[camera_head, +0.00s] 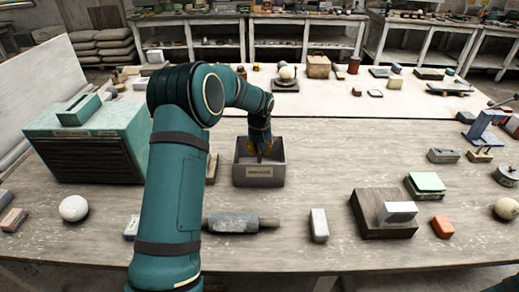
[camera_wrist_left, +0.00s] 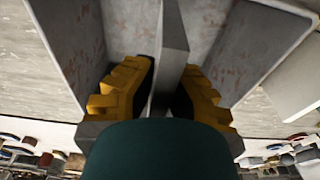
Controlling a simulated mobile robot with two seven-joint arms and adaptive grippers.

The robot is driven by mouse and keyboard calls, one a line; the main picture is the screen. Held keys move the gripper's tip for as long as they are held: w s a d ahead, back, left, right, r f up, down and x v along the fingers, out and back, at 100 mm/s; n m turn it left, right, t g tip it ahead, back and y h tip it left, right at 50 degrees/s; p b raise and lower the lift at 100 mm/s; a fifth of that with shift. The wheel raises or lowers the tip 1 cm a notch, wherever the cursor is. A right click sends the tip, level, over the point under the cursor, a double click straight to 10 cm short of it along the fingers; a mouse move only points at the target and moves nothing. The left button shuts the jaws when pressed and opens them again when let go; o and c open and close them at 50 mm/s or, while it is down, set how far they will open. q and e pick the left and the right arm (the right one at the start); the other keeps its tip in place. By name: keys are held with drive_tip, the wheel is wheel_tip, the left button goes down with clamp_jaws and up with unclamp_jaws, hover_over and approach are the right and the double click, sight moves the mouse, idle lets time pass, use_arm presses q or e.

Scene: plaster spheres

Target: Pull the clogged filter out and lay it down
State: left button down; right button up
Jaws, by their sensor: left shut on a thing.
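My left gripper (camera_head: 262,149) reaches down into an open grey box (camera_head: 259,183) with a label on its front, near the middle of the bench. In the left wrist view, the left gripper (camera_wrist_left: 166,88) has its yellow pads shut on a thin grey panel (camera_wrist_left: 173,35), which looks to be the clogged filter. The panel stands on edge between the box's side walls (camera_wrist_left: 245,50). Its lower part is hidden, and I cannot tell whether it touches the box floor. In the head view the panel is hidden by the gripper and box front. My right gripper is not in view.
A teal cabinet (camera_head: 88,150) with a dark front stands left. A white ball (camera_head: 74,208), a dark grey roller-like piece (camera_head: 240,223), a pale block (camera_head: 319,225) and a dark wooden block (camera_head: 372,222) lie in front. The bench (camera_head: 330,165) is clear right of the box.

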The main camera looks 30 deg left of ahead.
use_arm(q)
drive_tip(key=shift+f+b, duration=0.8)
drive_tip(key=shift+f, duration=0.65)
drive_tip(key=c, duration=1.1)
unclamp_jaws()
drive_tip(key=shift+o, duration=0.2)
drive_tip(key=shift+r, duration=0.1)
drive_tip(key=shift+r+p, duration=1.4)
drive_tip(key=shift+r, duration=0.55)
